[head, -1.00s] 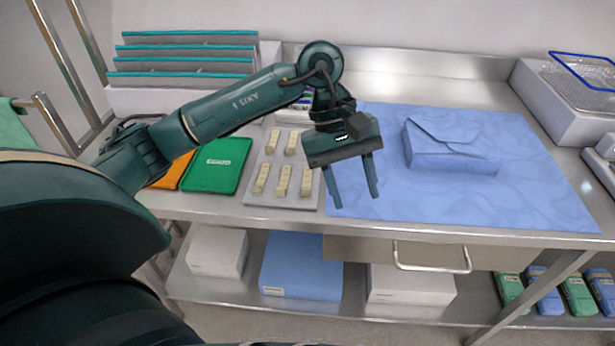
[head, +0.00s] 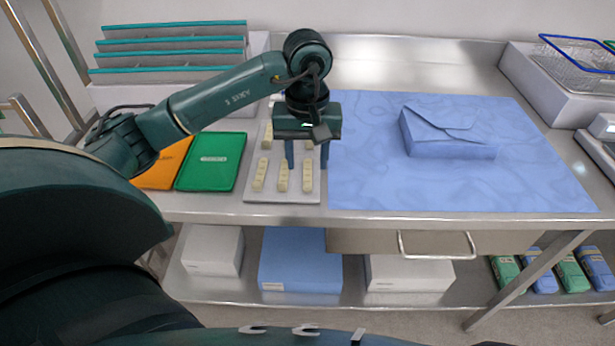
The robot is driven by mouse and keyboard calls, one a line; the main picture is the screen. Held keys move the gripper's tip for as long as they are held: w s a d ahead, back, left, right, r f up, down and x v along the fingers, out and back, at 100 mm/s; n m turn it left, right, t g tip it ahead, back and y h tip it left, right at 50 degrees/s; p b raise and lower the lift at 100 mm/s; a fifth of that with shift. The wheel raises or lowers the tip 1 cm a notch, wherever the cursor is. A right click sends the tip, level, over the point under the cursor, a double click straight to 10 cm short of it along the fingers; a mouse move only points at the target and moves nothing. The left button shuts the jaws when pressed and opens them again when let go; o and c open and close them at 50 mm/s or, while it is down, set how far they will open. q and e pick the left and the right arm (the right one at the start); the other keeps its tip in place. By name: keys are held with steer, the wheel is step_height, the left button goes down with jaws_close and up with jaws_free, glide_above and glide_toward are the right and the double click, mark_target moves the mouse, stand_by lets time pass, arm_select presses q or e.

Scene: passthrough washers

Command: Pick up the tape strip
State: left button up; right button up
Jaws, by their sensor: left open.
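Several cream tape strips lie on a light grey tray (head: 252,196) on the steel table. In the front row are a left strip (head: 260,174), a middle strip (head: 283,177) and a right strip (head: 307,176). Behind them, one strip (head: 267,136) shows at the back left, and others are partly hidden by my gripper. My left gripper (head: 307,166) is open, pointing down over the tray, with its blue fingers near the front right strip. I cannot tell whether the fingertips touch it. No strip is clearly held. My right gripper is not in view.
A folded blue wrap (head: 447,145) sits on a blue sheet (head: 390,190) right of the tray. A slotted rack (head: 175,65) and a wire basket (head: 590,72) stand behind.

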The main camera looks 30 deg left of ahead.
mark_target(307, 183)
arm_select(q)
steer(key=shift+s+d+f+p, duration=0.1)
steer(key=shift+f+p, duration=0.2)
steer(key=shift+f, duration=1)
steer(key=shift+s+d+f+p, duration=0.1)
steer(key=shift+f+p, duration=0.15)
steer(key=shift+f, duration=1.05)
jaws_close()
